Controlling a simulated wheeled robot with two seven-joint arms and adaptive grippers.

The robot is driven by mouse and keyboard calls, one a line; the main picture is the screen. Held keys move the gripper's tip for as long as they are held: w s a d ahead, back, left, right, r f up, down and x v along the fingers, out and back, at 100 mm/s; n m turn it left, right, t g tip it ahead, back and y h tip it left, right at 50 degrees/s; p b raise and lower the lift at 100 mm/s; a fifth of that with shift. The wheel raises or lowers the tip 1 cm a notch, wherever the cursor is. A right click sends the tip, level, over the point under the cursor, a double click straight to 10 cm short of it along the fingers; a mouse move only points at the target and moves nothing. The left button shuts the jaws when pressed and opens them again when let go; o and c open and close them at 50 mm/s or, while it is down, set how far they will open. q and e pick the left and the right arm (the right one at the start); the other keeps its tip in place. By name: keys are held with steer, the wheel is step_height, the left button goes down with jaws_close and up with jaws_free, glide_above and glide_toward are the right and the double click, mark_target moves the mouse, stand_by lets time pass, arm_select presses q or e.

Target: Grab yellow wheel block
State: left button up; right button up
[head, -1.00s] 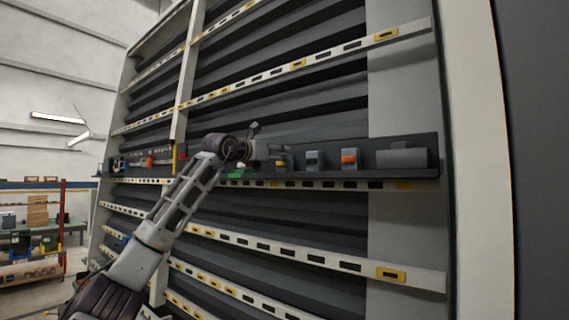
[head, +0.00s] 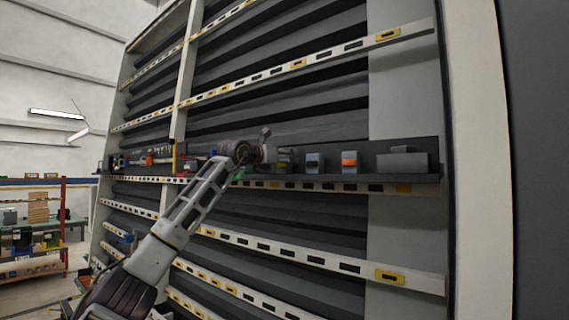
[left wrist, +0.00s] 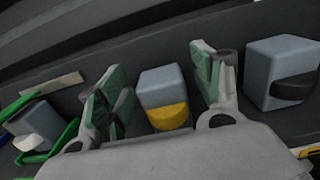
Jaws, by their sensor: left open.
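The yellow wheel block shows in the left wrist view as a grey-blue block (left wrist: 160,88) with a yellow rounded wheel (left wrist: 168,116) on its front. It sits on the dark shelf. My left gripper (left wrist: 162,85) is open, with one green-padded finger on each side of the block. I cannot tell whether either finger touches it. In the head view my left gripper (head: 262,153) is at the shelf, and the arm and hand hide the yellow wheel block there. My right gripper is not in view.
A grey block with a black wheel (left wrist: 283,75) stands right of my fingers, and a block with a white wheel (left wrist: 36,125) with green parts lies left. On the shelf (head: 437,160) farther right stand a block with an orange wheel (head: 349,161) and a wider grey block (head: 402,162).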

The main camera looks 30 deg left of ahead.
arm_select(q)
steer(key=shift+w, duration=0.3)
steer(key=c, duration=1.1)
steer(key=shift+s, duration=0.1)
steer(key=shift+c, duration=0.2)
steer(key=shift+s+r+b, duration=0.2)
steer(key=shift+r+b, duration=0.15)
steer(key=shift+r, duration=3.2)
steer(key=shift+s+a+f+b, duration=0.1)
steer(key=shift+s+b, duration=0.2)
steer(key=shift+s, duration=0.4)
steer(key=shift+s+a+f+b, duration=0.1)
steer(key=shift+s+b, duration=0.2)
steer(key=shift+s, duration=0.4)
steer(key=s+a+b, duration=0.1)
steer(key=s+b, duration=0.4)
steer(key=s, duration=1.1)
steer(key=shift+s, duration=0.35)
